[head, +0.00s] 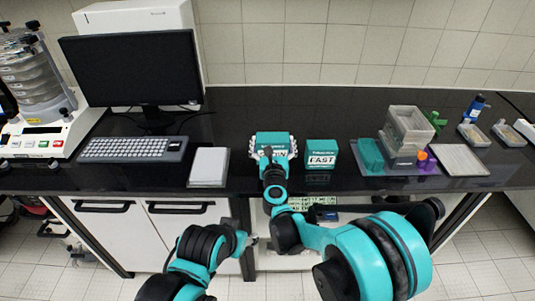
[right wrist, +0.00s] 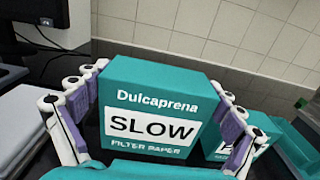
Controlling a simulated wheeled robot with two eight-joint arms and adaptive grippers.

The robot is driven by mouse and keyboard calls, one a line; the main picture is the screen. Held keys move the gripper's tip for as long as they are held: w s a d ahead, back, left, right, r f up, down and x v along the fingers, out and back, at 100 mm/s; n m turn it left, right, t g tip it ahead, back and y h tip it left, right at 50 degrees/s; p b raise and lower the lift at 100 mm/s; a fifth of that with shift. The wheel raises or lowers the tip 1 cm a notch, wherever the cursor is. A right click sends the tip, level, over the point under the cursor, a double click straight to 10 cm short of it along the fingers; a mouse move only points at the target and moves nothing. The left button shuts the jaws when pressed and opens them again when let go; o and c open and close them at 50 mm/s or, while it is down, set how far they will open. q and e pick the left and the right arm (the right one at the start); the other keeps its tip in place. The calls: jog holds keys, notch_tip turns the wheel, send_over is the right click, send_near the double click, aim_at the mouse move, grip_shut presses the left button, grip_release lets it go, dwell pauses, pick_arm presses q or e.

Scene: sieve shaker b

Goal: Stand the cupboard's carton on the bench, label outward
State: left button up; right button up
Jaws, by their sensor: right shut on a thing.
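A teal carton (head: 272,137) with a white label band is at the bench's middle. In the right wrist view the carton (right wrist: 163,103) reads "Dulcaprena SLOW FILTER PAPER", its label facing my wrist. My right gripper (head: 274,156) is shut on it, fingers on its left and right sides. The carton looks upright; its base is hidden, so I cannot tell whether it touches the bench (head: 231,172). My left gripper (head: 247,239) is low in front of the cupboard doors (head: 185,222); its fingers are too small to read. The cupboard's open part (head: 300,257) is partly hidden by my right arm.
A similar carton marked FAST (head: 321,155) stands just right of the held one. A pale flat box (head: 208,167) and a keyboard (head: 133,149) lie left. A tray with clear containers (head: 408,125) stands right. Several label-marked boxes (head: 300,210) show in the cupboard.

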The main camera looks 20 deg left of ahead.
jog(key=shift+w+a+f+b, duration=0.5)
jog(key=shift+w+f, duration=0.2)
jog(key=shift+f, duration=0.5)
jog(key=shift+w+a+f+b, duration=0.5)
jog(key=shift+w+f, duration=0.25)
jog(key=shift+f, duration=0.45)
jog(key=shift+w+a+f+b, duration=0.5)
jog(key=shift+w+f, duration=0.2)
jog(key=shift+f, duration=0.5)
jog(key=shift+f, duration=0.1)
jog(key=o, duration=1)
jog(key=shift+c, duration=0.2)
